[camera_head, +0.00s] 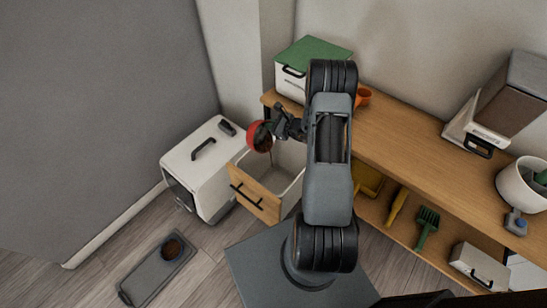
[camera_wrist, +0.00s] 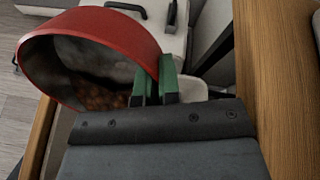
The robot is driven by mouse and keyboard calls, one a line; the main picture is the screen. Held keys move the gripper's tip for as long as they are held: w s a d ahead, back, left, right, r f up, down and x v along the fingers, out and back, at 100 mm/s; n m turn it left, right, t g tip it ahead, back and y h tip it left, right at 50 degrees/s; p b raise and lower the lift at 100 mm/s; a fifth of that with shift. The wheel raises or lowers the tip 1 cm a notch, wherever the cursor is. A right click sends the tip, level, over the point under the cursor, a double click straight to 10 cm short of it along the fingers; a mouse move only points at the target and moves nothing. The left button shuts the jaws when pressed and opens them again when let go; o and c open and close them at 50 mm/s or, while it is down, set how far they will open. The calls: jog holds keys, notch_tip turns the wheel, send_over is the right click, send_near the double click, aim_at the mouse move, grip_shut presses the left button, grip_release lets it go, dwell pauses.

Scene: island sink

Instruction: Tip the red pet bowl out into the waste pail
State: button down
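The red pet bowl (camera_head: 256,137) is tilted on its side in the air, with its opening toward the left. In the wrist view the red bowl (camera_wrist: 110,28) has brown kibble inside. My gripper (camera_head: 272,130) is shut on the bowl's rim; its green fingertips (camera_wrist: 155,84) pinch the wall in the wrist view. Below the bowl in the head view is an open pull-out bin (camera_head: 288,188) with pale walls and a wooden front (camera_head: 255,194). I take this as the waste pail, but cannot be sure. Its inside is partly hidden by my arm.
A white pet carrier (camera_head: 190,165) stands left of the bin. A grey tray (camera_head: 150,285) with a dark bowl (camera_head: 172,249) lies on the floor. The wooden counter (camera_head: 405,135) holds a green-lidded box (camera_head: 312,54), an orange cup (camera_head: 363,97) and a white pot (camera_head: 515,190).

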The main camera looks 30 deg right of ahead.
jog(key=shift+s+r+t, duration=0.1)
jog(key=shift+s+t, duration=0.05)
jog(key=shift+t, duration=0.15)
jog(key=shift+s+d+r+t+y+b, duration=0.1)
jog(key=shift+s+d+t+y+b, duration=0.25)
jog(key=shift+s+b, duration=0.35)
jog(key=shift+s+d+r+t+y+b, duration=0.1)
jog(key=shift+s+d+t+y+b, duration=0.2)
jog(key=shift+b, duration=0.7)
jog(key=shift+s+d+r+t+y+b, duration=0.1)
jog(key=shift+s+t+y+b, duration=0.1)
jog(key=shift+s+t+b, duration=0.45)
jog(key=shift+s+d+r+t+y+b, duration=0.15)
jog(key=shift+t+b, duration=0.15)
jog(key=shift+b, duration=0.75)
jog(key=shift+s+d+n+t+y+b, duration=0.2)
jog(key=shift+s+t+y+b, duration=0.4)
jog(key=shift+b, duration=0.85)
jog(key=shift+s+d+n+t+y+b, duration=0.1)
jog(key=shift+s+d+t+y+b, duration=0.2)
jog(key=shift+t+b, duration=0.75)
jog(key=shift+s+d+f+t+y+b, duration=0.15)
jog(key=shift+s+t+y+b, duration=0.25)
jog(key=shift+b, duration=0.85)
jog(key=shift+s+d+f+t+y+b, duration=0.2)
jog(key=shift+s+t+b, duration=0.25)
jog(key=shift+b, duration=0.8)
